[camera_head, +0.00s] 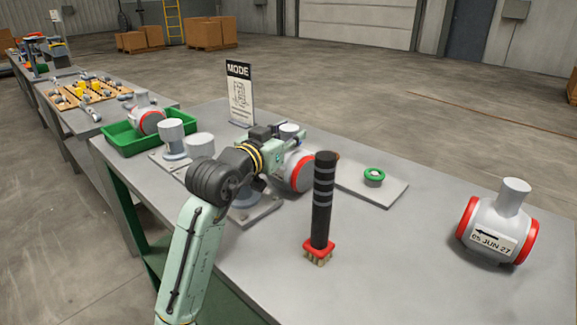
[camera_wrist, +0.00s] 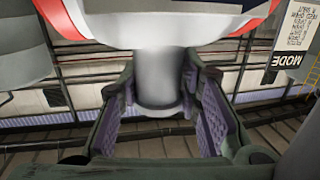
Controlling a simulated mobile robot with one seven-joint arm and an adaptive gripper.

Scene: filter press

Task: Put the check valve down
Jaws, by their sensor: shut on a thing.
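My gripper (camera_head: 284,140) is shut on the neck of a grey check valve (camera_head: 297,165) with red end rings. The valve's body hangs below the fingers, partly hidden behind my arm; I cannot tell whether it touches anything beneath. In the wrist view the neck (camera_wrist: 160,80) stands between the padded fingers of my gripper (camera_wrist: 163,100), with the pale body and a red ring edge above it in the picture. A second check valve (camera_head: 491,228), labelled "05 JUN 27" with an arrow, sits at the table's right. A third valve (camera_head: 150,121) lies in a green tray (camera_head: 124,143).
A black-handled brush (camera_head: 323,205) stands in front of the held valve. A plate with a green ring (camera_head: 374,176) lies behind it. Grey cylindrical fittings (camera_head: 172,138) stand left, and a MODE sign (camera_head: 239,92) at the back. The table (camera_head: 420,265) is clear at the front right.

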